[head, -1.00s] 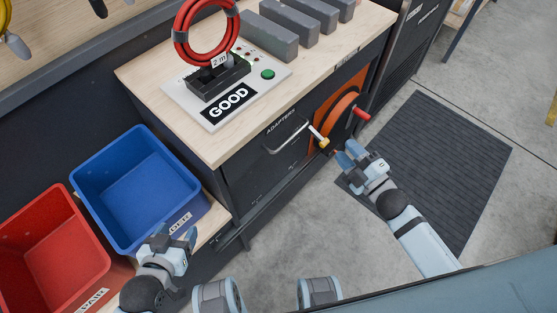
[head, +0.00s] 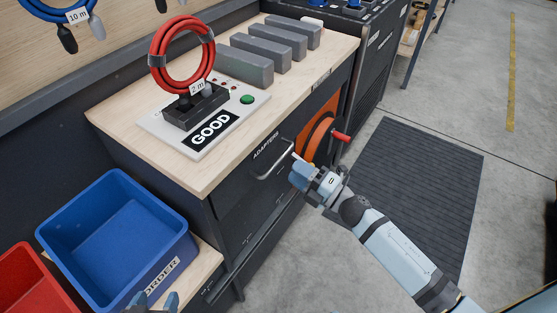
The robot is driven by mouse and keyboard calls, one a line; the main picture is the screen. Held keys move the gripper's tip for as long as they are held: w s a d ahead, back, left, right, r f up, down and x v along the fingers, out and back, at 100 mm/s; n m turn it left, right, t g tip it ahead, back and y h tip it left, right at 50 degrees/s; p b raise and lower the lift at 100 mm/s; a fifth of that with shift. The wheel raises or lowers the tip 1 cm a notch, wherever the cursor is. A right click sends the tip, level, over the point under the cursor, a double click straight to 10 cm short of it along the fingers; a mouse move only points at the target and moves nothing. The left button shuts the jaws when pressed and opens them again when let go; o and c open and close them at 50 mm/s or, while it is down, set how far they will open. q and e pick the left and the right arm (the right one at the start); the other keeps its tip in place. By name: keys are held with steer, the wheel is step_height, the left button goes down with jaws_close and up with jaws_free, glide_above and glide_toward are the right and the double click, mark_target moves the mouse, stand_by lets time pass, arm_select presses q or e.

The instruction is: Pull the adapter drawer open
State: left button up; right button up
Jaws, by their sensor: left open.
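The adapter drawer (head: 254,196) is a dark front under the wooden worktop, labelled ADAPTERS. It looks shut, its front in line with the cabinet. Its pale bar handle (head: 272,167) runs across the upper part of the front. My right gripper (head: 304,176) is just right of the handle's right end, its blue fingertips pointing at the drawer side. I cannot tell whether it touches the handle or how far its jaws are apart. My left gripper (head: 154,302) is at the bottom edge, open, with only its fingertips showing, in front of the blue tote.
The blue ORDER tote (head: 168,248) and a red tote (head: 30,275) stand at the left. An orange reel (head: 318,137) with a red knob (head: 340,136) is right of the drawer. A tester (head: 160,130) holds a red cable coil (head: 157,62).

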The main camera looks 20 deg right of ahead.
mark_target(278, 159)
steer(key=x, duration=0.6)
steer(key=shift+a, duration=0.15)
steer(key=shift+c, duration=0.2)
jaws_close()
